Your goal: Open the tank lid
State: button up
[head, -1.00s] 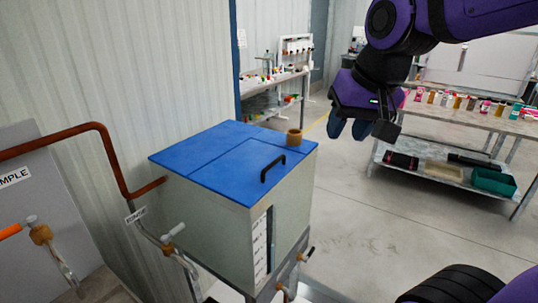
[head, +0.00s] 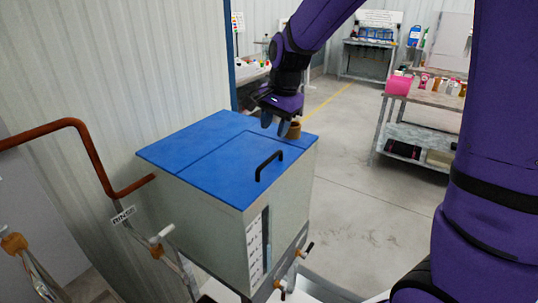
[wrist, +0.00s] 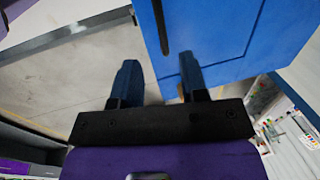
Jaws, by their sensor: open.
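The tank (head: 230,225) is a pale box with a flat blue lid (head: 215,170), which lies shut on top. A black bar handle (head: 268,165) stands on the lid near its front right edge. In the wrist view the blue lid (wrist: 225,35) fills the upper right, with the black handle (wrist: 161,25) at its left edge. My gripper (head: 275,124) is open and empty, fingers pointing down, above the far right part of the lid, behind the handle. In the wrist view the gripper (wrist: 160,80) shows its two blue fingers apart, with the handle ahead of them.
A brown cup-like fitting (head: 294,130) sits at the lid's far right corner, close by my fingers. A copper pipe (head: 95,155) and a valve labelled RINSE (head: 123,215) stand left of the tank. Shelves (head: 425,120) with bottles are at back right. Floor between is clear.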

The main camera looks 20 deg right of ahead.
aim_at(268, 160)
jog(key=f, duration=0.3)
jog(key=w+f, duration=0.1)
jog(key=f, duration=0.2)
jog(key=a+f, duration=0.1)
jog(key=f, duration=0.3)
jog(key=shift+w+a+f, duration=0.1)
jog(key=shift+w, duration=0.2)
grip_shut()
